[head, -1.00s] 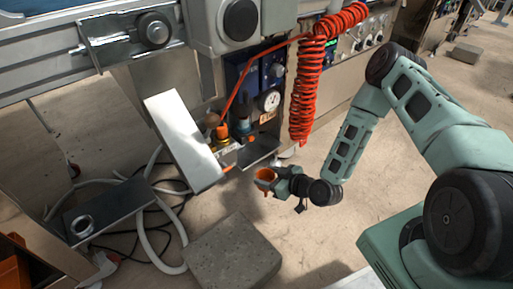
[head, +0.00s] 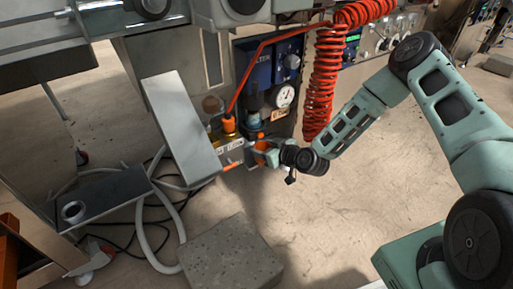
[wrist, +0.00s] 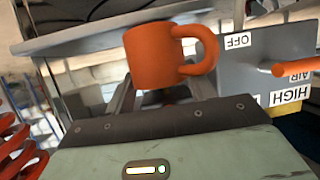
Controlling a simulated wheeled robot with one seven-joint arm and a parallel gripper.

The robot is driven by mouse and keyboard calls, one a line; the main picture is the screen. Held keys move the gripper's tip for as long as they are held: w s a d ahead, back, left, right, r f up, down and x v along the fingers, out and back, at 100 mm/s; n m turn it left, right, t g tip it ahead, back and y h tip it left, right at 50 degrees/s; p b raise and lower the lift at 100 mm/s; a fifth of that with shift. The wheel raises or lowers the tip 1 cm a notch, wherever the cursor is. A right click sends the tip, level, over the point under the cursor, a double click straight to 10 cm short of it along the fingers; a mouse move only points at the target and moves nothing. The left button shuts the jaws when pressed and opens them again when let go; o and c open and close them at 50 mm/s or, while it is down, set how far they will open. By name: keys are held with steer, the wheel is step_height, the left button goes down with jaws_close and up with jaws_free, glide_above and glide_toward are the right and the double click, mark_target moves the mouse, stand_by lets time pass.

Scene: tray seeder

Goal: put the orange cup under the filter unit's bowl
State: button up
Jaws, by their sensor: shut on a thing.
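The orange cup (head: 261,147) is held in my gripper (head: 272,153), in front of the machine panel. It fills the upper middle of the wrist view (wrist: 151,57), with its handle to the right, and my gripper's fingers (wrist: 162,94) are shut on it. The filter unit is at the panel, left of the round gauge; its dark bluish bowl (head: 256,99) appears above and slightly left of the cup. The head view does not settle how far the cup is from the bowl in depth.
The red coiled hose (head: 325,85) hangs right of the gauge (head: 284,96). A slanted metal plate (head: 180,125) stands left of the cup. In the wrist view an orange lever (wrist: 294,68) crosses a labelled plate. A concrete block (head: 232,255) lies on the floor below.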

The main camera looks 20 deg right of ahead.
mark_target(257, 143)
steer(key=w, duration=0.1)
steer(key=w+a+b, duration=0.2)
steer(key=w, duration=0.1)
steer(key=shift+w+f, duration=0.1)
steer(key=shift+f, duration=0.05)
steer(key=shift+d+b, duration=0.15)
steer(key=shift+b, duration=0.4)
steer(key=o, duration=0.6)
steer(key=shift+f, duration=0.1)
steer(key=shift+c, duration=0.2)
steer(key=o, duration=0.4)
